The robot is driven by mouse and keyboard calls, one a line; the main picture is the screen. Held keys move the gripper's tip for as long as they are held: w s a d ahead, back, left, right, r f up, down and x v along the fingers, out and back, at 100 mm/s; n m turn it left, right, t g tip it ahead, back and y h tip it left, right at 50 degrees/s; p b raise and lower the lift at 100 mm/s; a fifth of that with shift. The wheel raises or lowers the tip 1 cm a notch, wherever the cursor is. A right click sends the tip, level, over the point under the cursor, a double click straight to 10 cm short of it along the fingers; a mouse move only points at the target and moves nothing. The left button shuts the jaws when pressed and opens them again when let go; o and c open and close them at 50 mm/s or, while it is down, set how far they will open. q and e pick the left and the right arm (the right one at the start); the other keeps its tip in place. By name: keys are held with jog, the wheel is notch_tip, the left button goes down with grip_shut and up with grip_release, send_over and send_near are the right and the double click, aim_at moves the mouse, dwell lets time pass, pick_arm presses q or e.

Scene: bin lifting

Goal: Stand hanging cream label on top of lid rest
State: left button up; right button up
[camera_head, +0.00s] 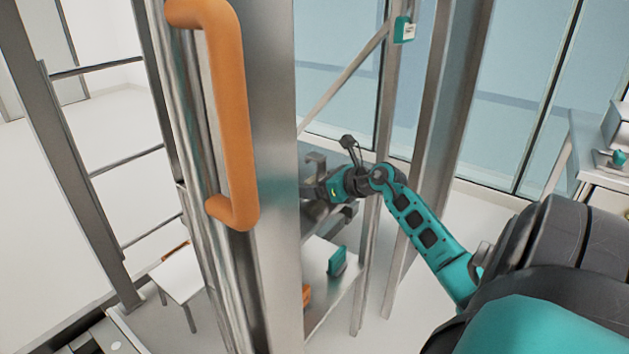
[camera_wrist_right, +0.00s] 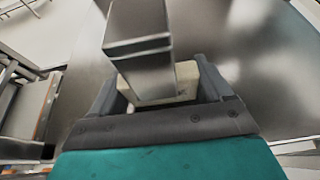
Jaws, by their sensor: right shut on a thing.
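My right gripper (camera_head: 312,190) reaches in from the right, past a steel post, and its fingertips are partly hidden at the post's edge. In the right wrist view the gripper (camera_wrist_right: 160,85) is shut on a cream block (camera_wrist_right: 186,78), which I take for the cream label. A grey metal bar (camera_wrist_right: 140,50) stands in front of the block and hides much of it; I cannot tell whether they touch. The cream label does not show clearly in the head view. I cannot pick out the lid rest with certainty. My left gripper is not in view.
A tall steel post (camera_head: 272,120) with a big orange handle (camera_head: 236,110) blocks the middle of the head view. A teal item (camera_head: 337,260) stands on a low table (camera_head: 335,295) below my gripper. A teal box (camera_head: 404,30) hangs high on another post.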

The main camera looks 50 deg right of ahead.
jog(key=shift+f, duration=0.35)
jog(key=shift+f, duration=0.15)
jog(key=o, duration=0.9)
jog(key=shift+c, duration=0.2)
